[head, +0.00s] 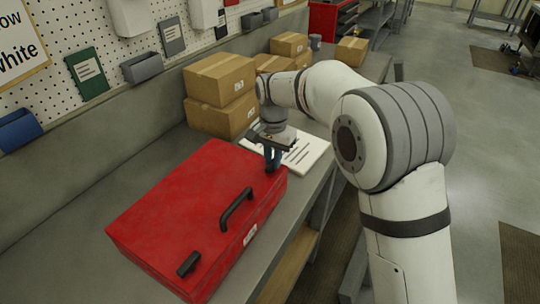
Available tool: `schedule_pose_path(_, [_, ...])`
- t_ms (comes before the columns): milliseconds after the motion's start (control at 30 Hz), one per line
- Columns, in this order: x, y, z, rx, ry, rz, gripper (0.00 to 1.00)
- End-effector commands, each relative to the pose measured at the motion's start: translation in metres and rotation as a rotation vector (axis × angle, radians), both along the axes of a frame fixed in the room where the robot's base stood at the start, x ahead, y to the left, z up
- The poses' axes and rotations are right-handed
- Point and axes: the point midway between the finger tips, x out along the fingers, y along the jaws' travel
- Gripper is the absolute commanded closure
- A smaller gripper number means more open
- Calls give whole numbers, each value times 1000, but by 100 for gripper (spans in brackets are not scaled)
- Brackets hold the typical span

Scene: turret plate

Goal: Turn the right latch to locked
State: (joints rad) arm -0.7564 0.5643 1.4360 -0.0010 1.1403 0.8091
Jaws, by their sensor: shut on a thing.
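A red case (170,200) lies flat on the grey bench. A black latch (188,264) sits near its front left corner, and a black handle (237,209) stands along its right edge. My gripper (272,167) points down at the case's far right corner. Its dark fingers are shut on the right latch there. The fingers hide that latch almost fully, so its angle cannot be told.
A white printed sheet (309,154) lies on the bench just behind my gripper. Stacked cardboard boxes (220,80) stand behind the case against the pegboard wall. The bench left of the case is clear. Open floor (480,130) lies to the right.

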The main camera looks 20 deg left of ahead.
Motion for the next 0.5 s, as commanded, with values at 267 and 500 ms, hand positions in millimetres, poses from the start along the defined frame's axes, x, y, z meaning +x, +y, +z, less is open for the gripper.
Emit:
schedule_pose_path(267, [-3,-1,-4,-6,11,-47,100])
schedule_pose_path(500, [-3,-1,-4,-6,11,-50,100])
